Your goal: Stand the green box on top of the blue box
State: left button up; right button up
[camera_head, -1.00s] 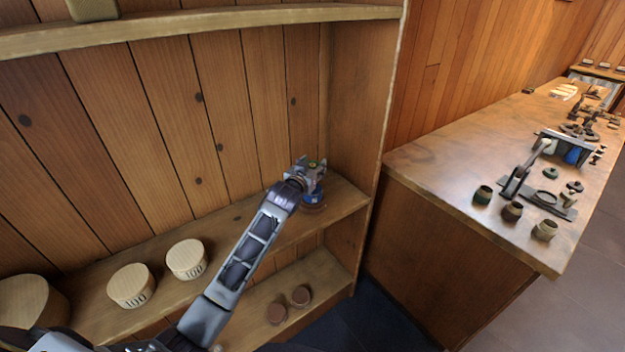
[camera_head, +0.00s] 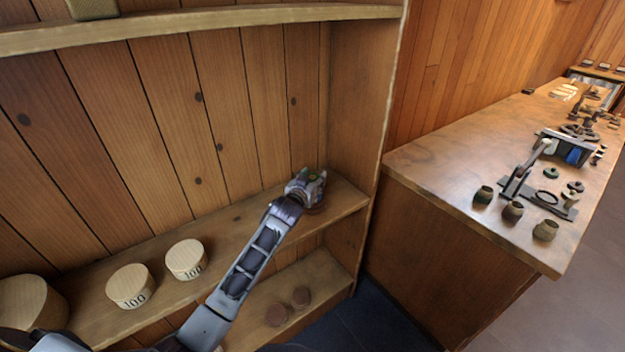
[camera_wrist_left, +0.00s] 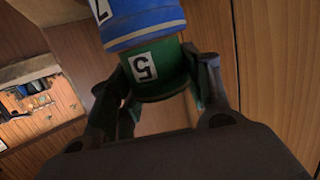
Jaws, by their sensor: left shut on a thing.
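My left gripper (camera_head: 308,186) is over the right end of the middle shelf. In the left wrist view its fingers (camera_wrist_left: 158,76) are on either side of the green box (camera_wrist_left: 172,62), a round one with a white "5" label, and shut on it. The blue box (camera_wrist_left: 147,22), also round with a white label, shows at the top edge of that view, partly cut off. It meets the green box's end there; whether they touch firmly I cannot tell. In the head view the gripper hides most of both boxes. My right gripper is not in view.
Two pale round boxes marked "100" (camera_head: 131,287) (camera_head: 186,260) stand further left on the middle shelf (camera_head: 235,222). The side panel (camera_head: 358,110) is close on the right. A cluttered workbench (camera_head: 450,165) stands beyond.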

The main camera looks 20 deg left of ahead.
pick_arm(q)
jog(key=shift+f, duration=0.15)
jog(key=o, duration=0.9)
jog(key=shift+o, duration=0.4)
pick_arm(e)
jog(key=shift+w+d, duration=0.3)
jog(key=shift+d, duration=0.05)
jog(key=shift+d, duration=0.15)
pick_arm(q)
jog(key=shift+r, duration=0.2)
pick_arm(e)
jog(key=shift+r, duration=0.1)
